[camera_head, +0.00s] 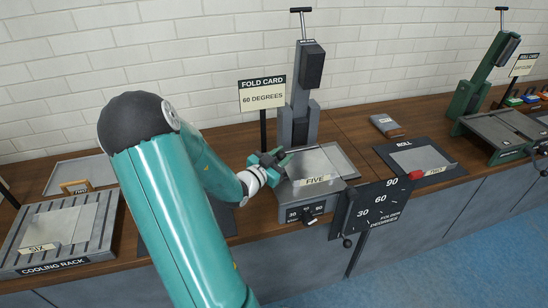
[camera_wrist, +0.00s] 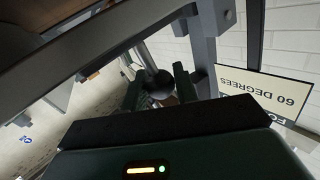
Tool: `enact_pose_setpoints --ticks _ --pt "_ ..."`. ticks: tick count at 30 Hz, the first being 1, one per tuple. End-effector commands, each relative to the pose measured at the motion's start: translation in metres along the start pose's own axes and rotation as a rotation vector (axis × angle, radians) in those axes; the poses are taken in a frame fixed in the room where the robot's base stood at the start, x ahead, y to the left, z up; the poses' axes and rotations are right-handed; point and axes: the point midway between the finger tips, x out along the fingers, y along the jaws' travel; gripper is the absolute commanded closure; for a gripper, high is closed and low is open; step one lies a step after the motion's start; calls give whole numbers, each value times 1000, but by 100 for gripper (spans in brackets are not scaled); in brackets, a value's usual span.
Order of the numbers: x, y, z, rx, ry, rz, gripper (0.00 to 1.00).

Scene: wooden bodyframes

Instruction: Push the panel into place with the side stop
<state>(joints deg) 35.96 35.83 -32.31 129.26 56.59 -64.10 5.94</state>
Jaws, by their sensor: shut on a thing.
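My gripper (camera_head: 268,163), with green fingers, is at the left side of the grey folding machine (camera_head: 300,95) marked FIVE. In the wrist view my gripper (camera_wrist: 158,90) has its fingers on either side of a dark round knob (camera_wrist: 155,82) on a rod and is shut on it. I cannot tell for sure whether this knob belongs to the side stop. A flat light-grey panel (camera_head: 318,161) lies on the machine's bed, to the right of my gripper. My arm and gripper hide the bed's left edge and any contact there.
A sign reading fold card 60 degrees (camera_head: 262,94) stands behind my gripper. A dark angle plate (camera_head: 377,207) hangs at the machine's front right. A cooling rack (camera_head: 58,235) is at the left. A dark mat (camera_head: 418,160) and a green machine (camera_head: 490,95) are at the right.

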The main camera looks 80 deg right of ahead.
Motion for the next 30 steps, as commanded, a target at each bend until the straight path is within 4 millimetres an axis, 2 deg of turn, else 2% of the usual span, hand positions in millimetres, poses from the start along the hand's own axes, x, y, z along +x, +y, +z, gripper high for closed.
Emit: enact_pose_setpoints --ticks 6,7,9,10,18,22,26,30 --pt "3 4 -1 -1 2 8 100" --pt "3 4 -1 -1 2 9 67" --pt "3 4 -1 -1 2 8 53" --pt "3 4 -1 -1 2 8 51" --pt "1 2 -1 -1 1 5 51" --pt "-8 1 -1 0 1 2 51" --pt "-28 0 -1 -1 0 0 51" --pt "-59 0 0 -2 -1 0 51"
